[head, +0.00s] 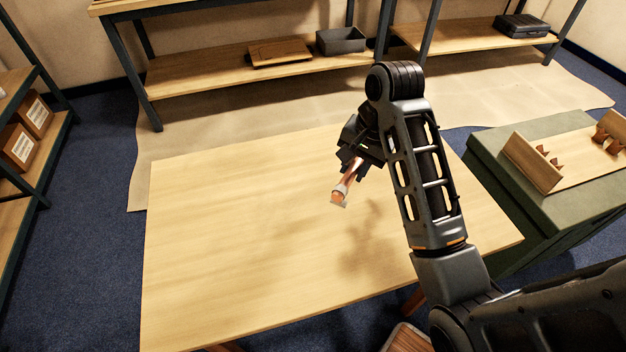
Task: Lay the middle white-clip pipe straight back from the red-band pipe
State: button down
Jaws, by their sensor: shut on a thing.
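My gripper (360,166) is above the wooden table, right of its middle, and is shut on a copper pipe (347,184). The pipe slants down and to the left out of the jaws. A pale, whitish piece shows at its lower end, and it looks clear of the table top, with shadows on the wood below. The jaws hide the pipe's upper part. I cannot make out a red-band pipe anywhere in this view; my arm covers part of the table's right side.
The table top (230,240) is bare where I see it. A green cabinet (490,185) at right carries a wooden rack (535,163) with several copper pieces (601,136). A back bench's lower shelf holds a grey bin (341,41) and a wooden board (280,52).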

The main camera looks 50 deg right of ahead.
jog(key=shift+w+a+f, duration=0.1)
jog(key=shift+w+f, duration=0.1)
jog(key=shift+w, duration=0.2)
send_over(298, 212)
jog(key=f, duration=0.6)
jog(key=shift+s+f+p, duration=0.25)
jog(key=shift+s+p, duration=0.15)
jog(key=shift+f, duration=2.05)
jog(key=shift+f, duration=0.1)
jog(key=c, duration=0.9)
grip_release()
jog(key=r, duration=0.4)
jog(key=s+r, duration=0.1)
jog(key=r, duration=0.3)
jog(key=s+r, duration=0.1)
jog(key=r, duration=0.3)
jog(key=shift+s+d, duration=0.15)
jog(key=shift+d, duration=0.15)
